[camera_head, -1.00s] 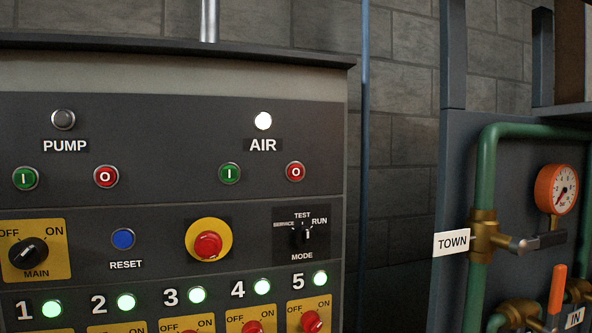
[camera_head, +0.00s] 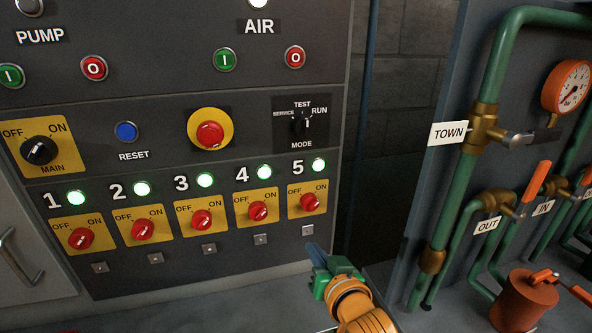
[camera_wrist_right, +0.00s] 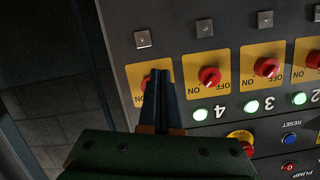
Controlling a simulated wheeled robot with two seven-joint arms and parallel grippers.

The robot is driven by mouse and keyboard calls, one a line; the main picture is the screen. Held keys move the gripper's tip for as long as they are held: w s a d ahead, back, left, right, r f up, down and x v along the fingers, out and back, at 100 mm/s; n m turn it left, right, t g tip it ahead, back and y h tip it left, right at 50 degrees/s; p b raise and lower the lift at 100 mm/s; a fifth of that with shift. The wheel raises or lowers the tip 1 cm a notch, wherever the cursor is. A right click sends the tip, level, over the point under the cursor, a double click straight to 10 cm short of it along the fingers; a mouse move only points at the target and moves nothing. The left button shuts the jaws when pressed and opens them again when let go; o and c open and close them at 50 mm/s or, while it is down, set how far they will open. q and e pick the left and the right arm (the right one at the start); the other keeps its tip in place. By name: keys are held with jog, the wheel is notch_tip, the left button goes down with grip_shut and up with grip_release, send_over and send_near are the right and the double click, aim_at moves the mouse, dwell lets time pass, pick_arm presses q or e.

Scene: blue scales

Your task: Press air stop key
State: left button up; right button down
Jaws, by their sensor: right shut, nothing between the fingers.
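The air stop key is the red button marked O (camera_head: 295,57) under the AIR label (camera_head: 259,27) on the grey control panel. The green I button (camera_head: 224,59) is to its left. The AIR lamp (camera_head: 259,3) is lit white at the top edge. My right gripper (camera_head: 316,254) is low in the head view, below switch 5 and well below the air stop key, not touching it. In the right wrist view my gripper (camera_wrist_right: 162,75) is shut and empty, its fingers in front of switch 5. The panel appears upside down there. My left gripper is not in view.
A yellow-ringed emergency button (camera_head: 209,135), the mode knob (camera_head: 302,123) and red switches under lit green lamps lie between my gripper and the key. Green pipes (camera_head: 492,75), a gauge (camera_head: 567,87) and valves stand to the right.

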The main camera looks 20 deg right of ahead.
jog(key=w+r+m+t, duration=0.1)
jog(key=w+r+t, duration=0.15)
jog(key=r, duration=0.65)
jog(key=w+r+m+t, duration=0.1)
jog(key=r+t, duration=0.3)
jog(key=r, duration=0.4)
jog(key=m+t+y, duration=0.1)
jog(key=t+y, duration=0.1)
jog(key=t, duration=0.4)
send_near(295, 58)
jog(key=s+r, duration=0.6)
jog(key=shift+s+a+r, duration=0.1)
jog(key=shift+s+a, duration=0.05)
jog(key=shift+a, duration=0.3)
jog(key=shift+w+d, duration=0.2)
jog(key=shift+w, duration=4.2)
jog(key=shift+w, duration=0.15)
jog(key=shift+w, duration=0.3)
